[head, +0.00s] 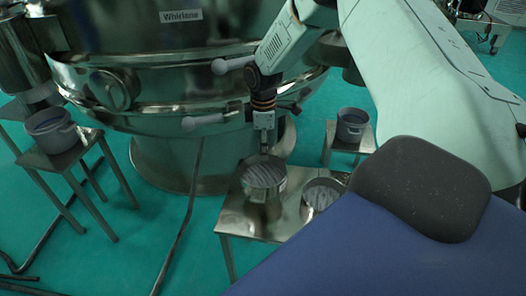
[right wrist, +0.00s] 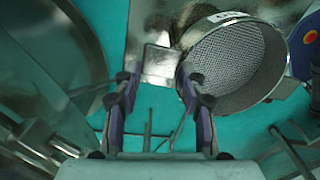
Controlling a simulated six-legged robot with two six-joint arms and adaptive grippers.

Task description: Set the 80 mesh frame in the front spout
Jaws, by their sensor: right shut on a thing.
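A round metal mesh frame (head: 263,174) is at the low steel table, directly below my right gripper (head: 264,125). In the right wrist view the frame (right wrist: 235,62) shows its grey mesh, a tab on each side and a white label too blurred to read. My right gripper (right wrist: 162,92) is shut on its near tab, the fingers pointing down. I cannot tell whether the frame touches the table. A second mesh frame (head: 322,194) lies to its right. I cannot make out the front spout for certain. My left gripper is not in view.
The steel sieve machine (head: 160,65) fills the upper left. The low table (head: 245,222) has bare metal at its front left. Pots on stools stand at left (head: 50,128) and right (head: 352,122). A dark hose (head: 180,235) runs down to the green floor.

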